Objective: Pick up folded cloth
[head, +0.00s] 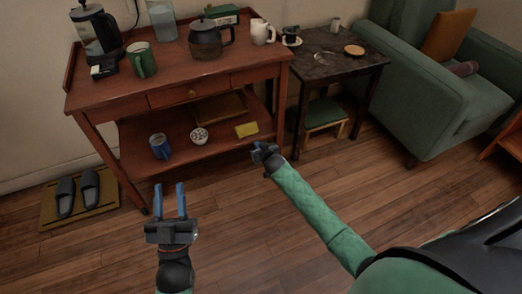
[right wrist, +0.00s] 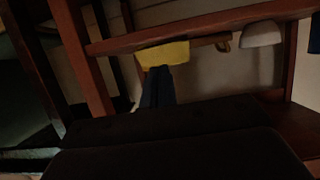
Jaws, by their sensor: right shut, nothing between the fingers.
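The folded cloth (head: 246,129) is a small yellow rectangle lying on the lower shelf of the wooden cart, near its right front edge. My right gripper (head: 263,150) is just in front of that edge, close to the cloth. In the right wrist view my right fingers (right wrist: 157,86) are together and empty, with their tips at the yellow cloth (right wrist: 165,53); whether they touch it I cannot tell. My left gripper (head: 169,200) is open and empty, above the floor in front of the cart.
The cart's lower shelf (head: 181,158) also holds a blue mug (head: 160,146), a patterned bowl (head: 199,136) and a flat tray (head: 220,107). The cart's top (head: 185,75) hangs above it. A dark side table (head: 330,62) stands right. Slippers (head: 77,194) lie left. The front floor is clear.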

